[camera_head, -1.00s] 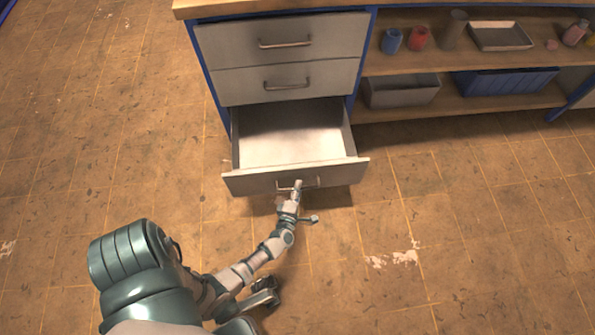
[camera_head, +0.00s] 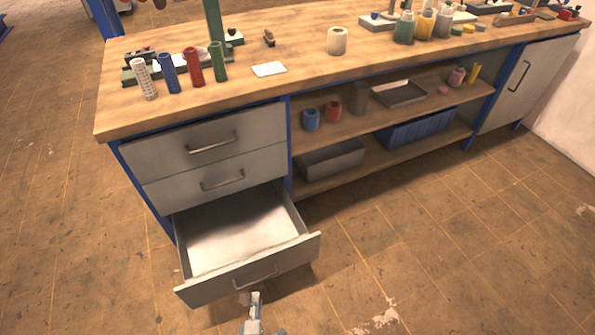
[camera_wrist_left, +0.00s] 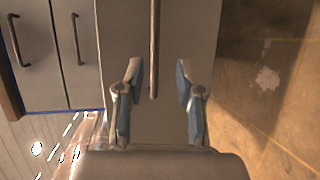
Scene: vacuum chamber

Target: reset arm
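My left gripper (camera_head: 255,297) shows at the bottom of the head view, just in front of the open bottom drawer (camera_head: 190,292). In the left wrist view its two blue-grey fingers (camera_wrist_left: 159,68) are spread apart with nothing gripped. The drawer's bar handle (camera_head: 256,279) appears between the fingertips in the wrist view (camera_wrist_left: 154,45), touching neither finger; the depth gap is hard to judge. The drawer is pulled out and looks empty inside. My right gripper is not in view.
Two closed drawers (camera_head: 212,160) sit above the open one. The wooden worktop (camera_head: 300,85) carries coloured cylinders and several small items. Shelves to the right hold a grey bin (camera_head: 332,160) and a blue bin (camera_head: 415,133). The tiled floor (camera_head: 460,240) in front is clear.

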